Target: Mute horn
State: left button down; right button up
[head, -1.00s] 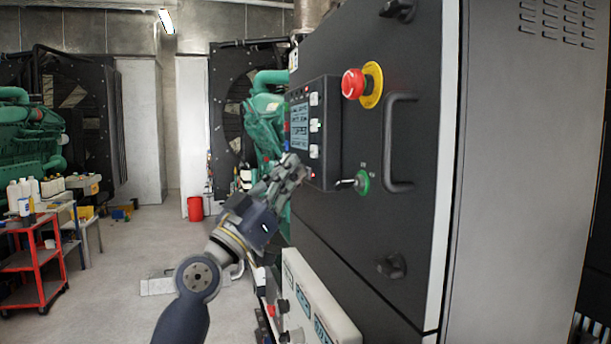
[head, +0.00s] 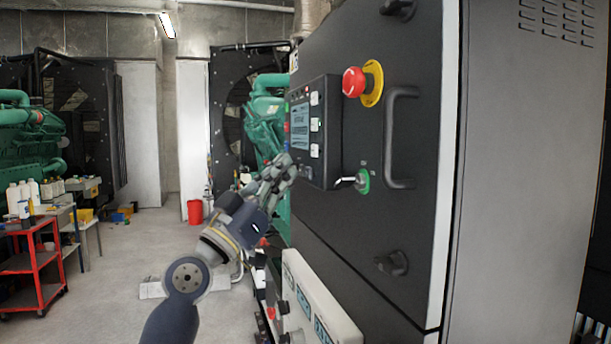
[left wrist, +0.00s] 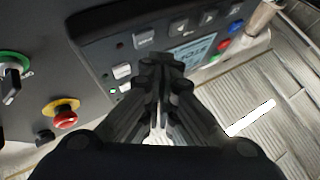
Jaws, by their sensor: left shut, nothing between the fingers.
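The dark control panel (head: 333,118) with a small lit screen (head: 300,125) and pale buttons (head: 315,124) is on the black cabinet face in the head view. In the left wrist view the panel (left wrist: 95,30) shows its screen (left wrist: 190,52), a row of grey buttons, and red, green and blue buttons along one edge. My left gripper (head: 287,168) is shut and empty, just off the panel's lower left. In the left wrist view its closed fingers (left wrist: 160,68) overlap the panel's lower edge; contact cannot be told. No horn label can be read. My right gripper is not in view.
A red emergency stop (head: 354,82) on a yellow ring, a green key switch (head: 362,181) and a black handle (head: 400,138) are right of the panel. A pale box with switches (head: 320,302) juts out below. A red cart (head: 38,262) stands left; floor between is mostly clear.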

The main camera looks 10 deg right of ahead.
pick_arm(q)
jog(key=a+b, duration=0.1)
jog(key=a, duration=0.2)
jog(key=s+a, duration=0.1)
jog(key=a, duration=0.1)
jog(key=shift+s+a+b, duration=0.1)
jog(key=shift+a+b, duration=0.3)
dwell(0.4)
